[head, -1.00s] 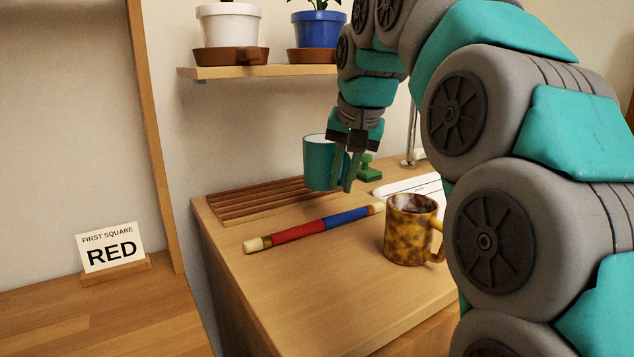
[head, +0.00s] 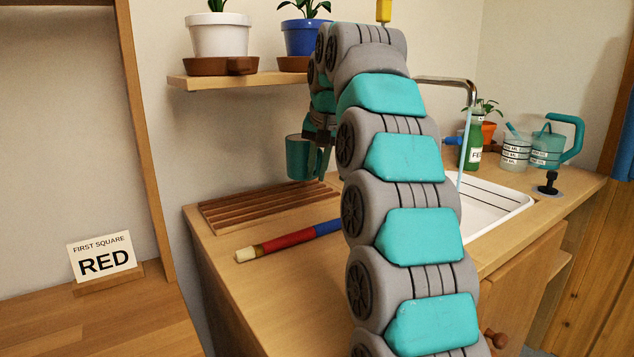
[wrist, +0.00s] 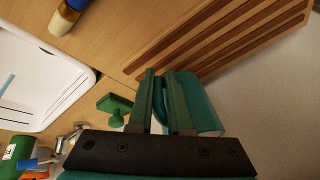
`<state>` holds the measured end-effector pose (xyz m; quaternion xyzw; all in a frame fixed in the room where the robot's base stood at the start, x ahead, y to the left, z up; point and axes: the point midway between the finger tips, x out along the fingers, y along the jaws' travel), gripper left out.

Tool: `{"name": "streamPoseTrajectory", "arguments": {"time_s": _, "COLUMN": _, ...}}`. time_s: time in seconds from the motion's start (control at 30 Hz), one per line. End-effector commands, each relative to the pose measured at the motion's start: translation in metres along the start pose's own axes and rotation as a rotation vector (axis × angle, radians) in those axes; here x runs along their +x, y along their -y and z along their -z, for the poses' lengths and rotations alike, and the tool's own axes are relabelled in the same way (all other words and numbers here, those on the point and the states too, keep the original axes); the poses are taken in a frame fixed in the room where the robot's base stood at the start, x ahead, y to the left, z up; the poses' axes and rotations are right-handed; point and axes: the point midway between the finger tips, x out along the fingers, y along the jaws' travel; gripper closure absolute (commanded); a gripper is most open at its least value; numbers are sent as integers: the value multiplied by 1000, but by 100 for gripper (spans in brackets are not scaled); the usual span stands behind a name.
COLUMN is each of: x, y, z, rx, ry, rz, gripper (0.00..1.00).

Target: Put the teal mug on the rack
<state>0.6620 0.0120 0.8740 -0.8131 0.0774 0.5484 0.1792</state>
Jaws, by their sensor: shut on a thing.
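The teal mug (head: 299,158) is in my gripper (head: 323,162), held upright above the back of the slatted wooden rack (head: 260,208) in the head view. My arm hides part of the mug's right side and the rack's right end. In the wrist view, my gripper (wrist: 165,88) has its two fingers shut on the mug (wrist: 205,105), probably at its handle. The rack (wrist: 225,40) shows beyond the fingers there. I cannot tell the exact gap between mug and rack.
A red and blue rod (head: 290,240) lies in front of the rack. A shelf (head: 240,77) with potted plants hangs above. The white sink (head: 490,205) is to the right, with a green bottle (head: 473,140) behind it. A green-handled object (wrist: 115,107) shows in the wrist view.

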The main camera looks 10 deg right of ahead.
Motion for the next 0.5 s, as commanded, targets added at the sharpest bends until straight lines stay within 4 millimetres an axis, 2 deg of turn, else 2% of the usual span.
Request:
{"name": "streamPoseTrajectory", "arguments": {"time_s": 0.23, "x": 4, "y": 0, "z": 0, "rx": 0, "ry": 0, "rz": 1, "gripper": 100}}
{"name": "streamPoseTrajectory", "arguments": {"time_s": 0.5, "x": 21, "y": -4, "z": -7, "rx": 0, "ry": 0, "rz": 2, "gripper": 100}}
